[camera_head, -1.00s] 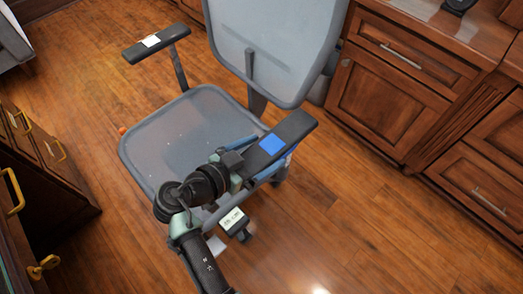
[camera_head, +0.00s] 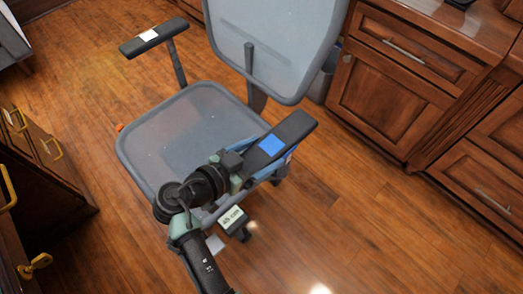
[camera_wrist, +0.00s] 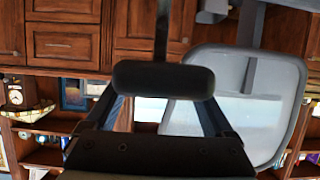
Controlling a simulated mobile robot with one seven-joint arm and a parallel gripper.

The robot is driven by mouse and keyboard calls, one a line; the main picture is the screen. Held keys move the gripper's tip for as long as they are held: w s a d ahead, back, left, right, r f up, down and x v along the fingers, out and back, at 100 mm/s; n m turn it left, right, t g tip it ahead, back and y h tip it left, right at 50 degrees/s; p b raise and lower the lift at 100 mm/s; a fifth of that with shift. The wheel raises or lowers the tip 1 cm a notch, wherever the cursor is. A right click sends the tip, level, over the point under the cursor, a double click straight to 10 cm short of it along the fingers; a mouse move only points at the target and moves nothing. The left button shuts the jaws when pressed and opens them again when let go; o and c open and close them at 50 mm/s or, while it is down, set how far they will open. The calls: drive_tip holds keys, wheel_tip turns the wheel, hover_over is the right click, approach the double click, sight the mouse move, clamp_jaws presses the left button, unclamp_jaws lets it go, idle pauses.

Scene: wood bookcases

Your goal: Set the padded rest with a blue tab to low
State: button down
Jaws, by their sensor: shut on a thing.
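The padded rest with the blue tab is a black armrest (camera_head: 294,130) on the near right side of the grey office chair. Its blue tab (camera_head: 272,145) lies on top of the pad. My gripper (camera_head: 246,166) is at the pad's front end, low beside the seat. In the wrist view, the dark end of the pad (camera_wrist: 163,80) sits between the two blue fingers of my gripper (camera_wrist: 165,97), which is shut on it. My gripper and arm hide most of this rest's post in the head view.
The other armrest (camera_head: 153,37) carries a white tab. The chair's grey mesh seat (camera_head: 185,135) and backrest (camera_head: 275,40) are close to my arm. Wood cabinets (camera_head: 390,105) stand at right, dark drawers (camera_head: 40,165) at left. Floor at lower right is clear.

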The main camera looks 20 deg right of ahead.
wheel_tip(320, 180, down, 4)
drive_tip(key=b, duration=0.2)
drive_tip(key=shift+b, duration=0.35)
drive_tip(key=shift+f, duration=0.1)
unclamp_jaws()
drive_tip(key=shift+a+r, duration=0.2)
drive_tip(key=shift+a, duration=0.05)
drive_tip(key=p+v, duration=0.2)
drive_tip(key=v, duration=1)
drive_tip(key=shift+s+a+p, duration=0.15)
drive_tip(key=shift+a+p, duration=0.1)
drive_tip(key=shift+p, duration=0.05)
